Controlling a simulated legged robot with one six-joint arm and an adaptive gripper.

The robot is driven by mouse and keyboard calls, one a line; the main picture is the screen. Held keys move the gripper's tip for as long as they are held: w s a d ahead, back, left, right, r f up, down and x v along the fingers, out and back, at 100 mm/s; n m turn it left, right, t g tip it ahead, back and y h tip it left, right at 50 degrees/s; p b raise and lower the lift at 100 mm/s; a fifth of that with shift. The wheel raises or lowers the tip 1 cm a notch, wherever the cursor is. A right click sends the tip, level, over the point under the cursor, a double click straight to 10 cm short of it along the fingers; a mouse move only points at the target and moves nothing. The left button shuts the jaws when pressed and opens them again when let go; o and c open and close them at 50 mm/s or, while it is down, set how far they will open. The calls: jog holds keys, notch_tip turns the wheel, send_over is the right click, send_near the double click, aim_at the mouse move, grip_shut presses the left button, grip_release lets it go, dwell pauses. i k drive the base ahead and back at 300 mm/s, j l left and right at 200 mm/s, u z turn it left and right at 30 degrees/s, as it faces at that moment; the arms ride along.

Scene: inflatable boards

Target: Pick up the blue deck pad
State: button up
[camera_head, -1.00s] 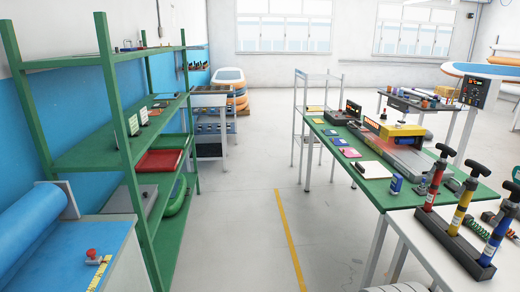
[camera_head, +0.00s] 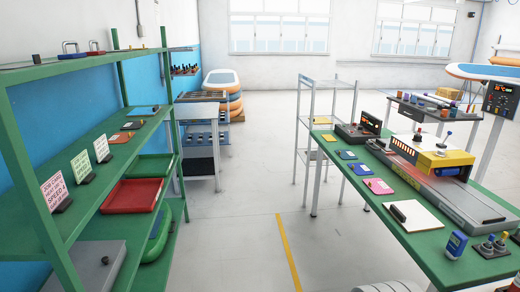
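Several small flat pads lie in a row along the left edge of the green table (camera_head: 420,240). A blue pad (camera_head: 346,155) lies just nearer than a yellow pad (camera_head: 329,138). A second, bluish pad (camera_head: 362,169) follows, and then a pink pad (camera_head: 378,186). The two bluish pads are small at this distance, and I cannot tell for sure which is the blue deck pad. All lie flat and apart from each other. My gripper is not in view.
A green shelf rack (camera_head: 95,132) with a red tray (camera_head: 132,195) stands at the left. A floor aisle with a yellow line (camera_head: 288,250) runs clear between rack and table. A machine (camera_head: 430,157), a clipboard (camera_head: 412,216) and a blue device (camera_head: 456,244) stand on the table. A grey wire rack (camera_head: 325,125) stands behind.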

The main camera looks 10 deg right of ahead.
aim_at(360, 169)
jog(key=i, duration=0.75)
jog(key=i+u, duration=0.1)
jog(key=i, duration=0.6)
jog(key=i+l, duration=0.4)
jog(key=i, duration=0.2)
jog(key=i+l, duration=0.45)
jog(key=i, duration=0.15)
jog(key=i+l+z, duration=0.15)
jog(key=l, duration=0.2)
jog(key=i+l+z, duration=0.1)
jog(key=l, duration=0.2)
jog(key=i, duration=0.05)
